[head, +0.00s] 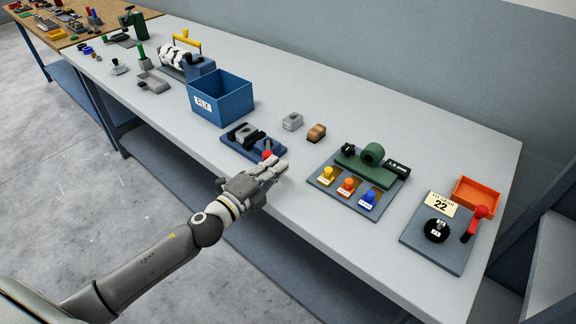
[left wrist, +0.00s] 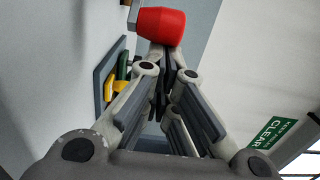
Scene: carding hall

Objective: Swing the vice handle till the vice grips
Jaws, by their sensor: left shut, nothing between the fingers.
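The vice (head: 252,147) is a small blue base with dark jaws near the table's front edge, in the middle of the head view. A grey piece shows at its jaws; whether they press on it I cannot tell. The red knob of its handle (head: 267,155) is at the vice's near right end and shows large in the left wrist view (left wrist: 160,25). My left gripper (head: 279,166) is shut and empty, its fingertips close beside the red knob. I cannot tell if they touch it. My right gripper is not in view.
A blue bin (head: 221,97) stands just behind the vice. A grey block (head: 292,121) and a brown block (head: 316,132) lie to its right. Farther right are a board with coloured knobs (head: 336,199) and a plate with a dial (head: 433,250). Bare tabletop lies between.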

